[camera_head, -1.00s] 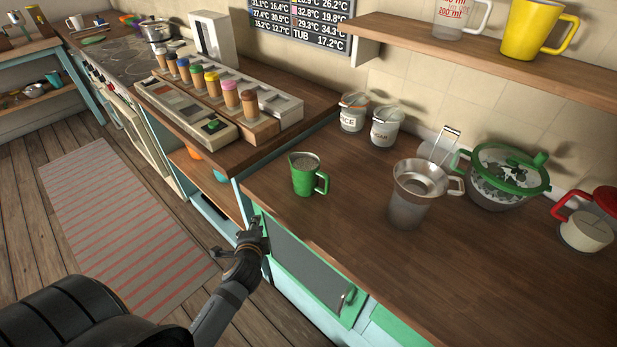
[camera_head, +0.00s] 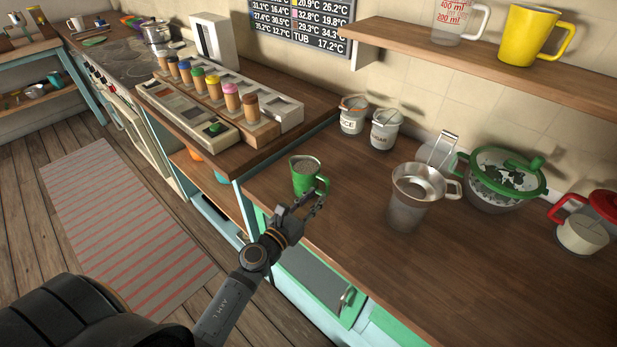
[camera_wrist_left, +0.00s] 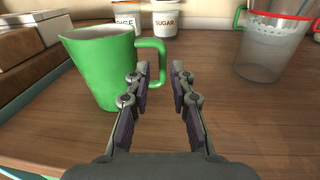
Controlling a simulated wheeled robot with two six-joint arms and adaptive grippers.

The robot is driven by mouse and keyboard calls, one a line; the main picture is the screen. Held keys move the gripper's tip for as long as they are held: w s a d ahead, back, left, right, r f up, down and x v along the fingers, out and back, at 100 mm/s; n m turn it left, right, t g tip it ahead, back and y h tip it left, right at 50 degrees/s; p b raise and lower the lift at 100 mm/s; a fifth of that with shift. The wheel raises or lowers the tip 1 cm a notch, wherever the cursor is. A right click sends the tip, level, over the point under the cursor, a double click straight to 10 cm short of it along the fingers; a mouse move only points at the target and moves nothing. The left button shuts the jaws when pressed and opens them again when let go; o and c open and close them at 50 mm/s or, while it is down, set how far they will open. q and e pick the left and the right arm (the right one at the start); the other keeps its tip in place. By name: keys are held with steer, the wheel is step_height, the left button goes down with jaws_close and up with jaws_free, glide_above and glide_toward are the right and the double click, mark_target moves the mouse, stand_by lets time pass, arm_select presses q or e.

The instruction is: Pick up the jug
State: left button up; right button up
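A green mug-shaped jug (camera_head: 306,177) with a side handle stands upright on the wooden counter. In the left wrist view the green jug (camera_wrist_left: 103,68) is at the left, its handle towards the middle. My left gripper (camera_head: 312,200) is beside the jug on its near right side, low over the counter. In the wrist view the gripper (camera_wrist_left: 161,72) is open and empty, with the handle just beyond its fingertips; contact cannot be told. A clear jug (camera_head: 405,212) with a metal funnel on top stands further right. My right gripper is not in view.
Two white canisters (camera_head: 384,131) stand behind near the wall. A green-lidded bowl (camera_head: 497,196) and a red-lidded jug (camera_head: 581,237) are at the right. A yellow jug (camera_head: 527,38) and a measuring jug (camera_head: 458,20) are on the shelf. The front counter is clear.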

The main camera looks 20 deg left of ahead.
mark_target(326, 189)
arm_select(q)
steer(key=shift+x, duration=0.9)
steer(key=x, duration=0.3)
steer(key=f+x, duration=0.1)
steer(key=x, duration=0.1)
steer(key=shift+d+p, duration=0.2)
steer(key=shift+p, duration=0.2)
steer(key=shift+s+r, duration=0.15)
steer(key=shift+c, duration=1)
jaws_close()
